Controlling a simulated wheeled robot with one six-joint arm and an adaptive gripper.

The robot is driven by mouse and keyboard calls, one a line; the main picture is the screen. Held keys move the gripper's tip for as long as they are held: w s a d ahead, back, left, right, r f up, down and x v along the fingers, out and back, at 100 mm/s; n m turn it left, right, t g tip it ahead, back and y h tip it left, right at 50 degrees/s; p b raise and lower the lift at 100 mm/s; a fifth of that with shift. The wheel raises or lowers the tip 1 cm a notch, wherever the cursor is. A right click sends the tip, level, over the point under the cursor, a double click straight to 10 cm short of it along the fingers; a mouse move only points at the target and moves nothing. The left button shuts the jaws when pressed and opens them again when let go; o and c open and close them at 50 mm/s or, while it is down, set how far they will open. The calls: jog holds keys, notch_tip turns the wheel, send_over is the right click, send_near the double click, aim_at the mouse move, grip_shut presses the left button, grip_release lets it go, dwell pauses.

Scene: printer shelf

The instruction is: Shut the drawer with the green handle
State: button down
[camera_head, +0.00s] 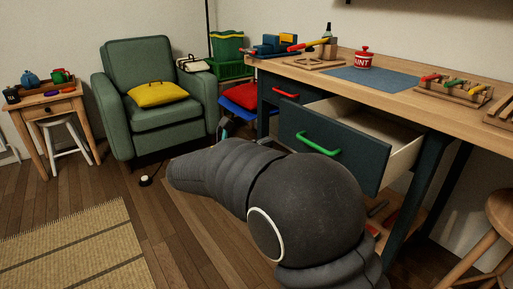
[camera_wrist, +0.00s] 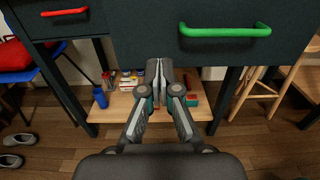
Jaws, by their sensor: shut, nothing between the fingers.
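The drawer (camera_head: 350,160) with the green handle (camera_head: 318,144) stands pulled out from the dark bench, its pale inside showing in the head view. In the wrist view the drawer front (camera_wrist: 140,22) fills the top, with the green handle (camera_wrist: 225,31) at upper right. My gripper (camera_wrist: 158,66) is shut and empty, with its fingertips pictured just below the drawer front, left of the green handle. I cannot tell whether the fingertips touch the drawer. In the head view my arm covers the floor below the drawer, and the gripper is mostly hidden behind it.
A drawer with a red handle (camera_head: 285,93) sits shut to the left; its red handle also shows in the wrist view (camera_wrist: 64,12). A low shelf (camera_wrist: 120,106) holds small items and a blue cup (camera_wrist: 100,97). A wooden stool (camera_head: 490,235) stands right; a green armchair (camera_head: 155,90) stands left.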

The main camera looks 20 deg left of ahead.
aim_at(296, 132)
jog(key=x, duration=0.9)
